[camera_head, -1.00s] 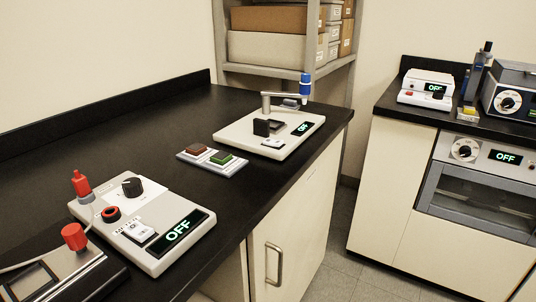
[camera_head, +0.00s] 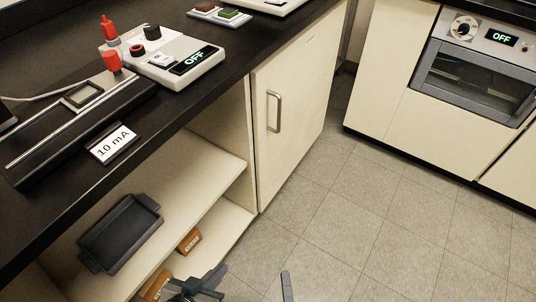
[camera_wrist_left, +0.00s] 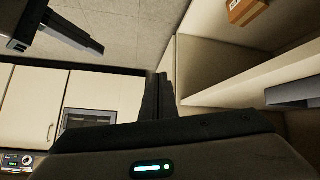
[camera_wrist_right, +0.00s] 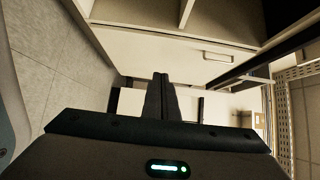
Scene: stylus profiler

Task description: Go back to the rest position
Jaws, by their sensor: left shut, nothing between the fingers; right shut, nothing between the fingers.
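My left gripper (camera_head: 196,290) shows at the bottom edge of the head view, in front of the open lower shelves. Its dark fingers (camera_wrist_left: 158,78) are together and empty in the left wrist view. My right gripper (camera_head: 286,286) shows only as a thin dark tip at the bottom edge of the head view, over the floor. Its fingers (camera_wrist_right: 160,80) are together and empty in the right wrist view. Neither gripper touches anything that I can see.
The black countertop (camera_head: 200,92) runs along the left above open shelves (camera_head: 215,180) with a dark tray (camera_head: 122,232) and small brown boxes (camera_head: 190,240). A closed cabinet door (camera_head: 300,110) stands beside them. The grey tiled floor (camera_head: 350,220) is clear.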

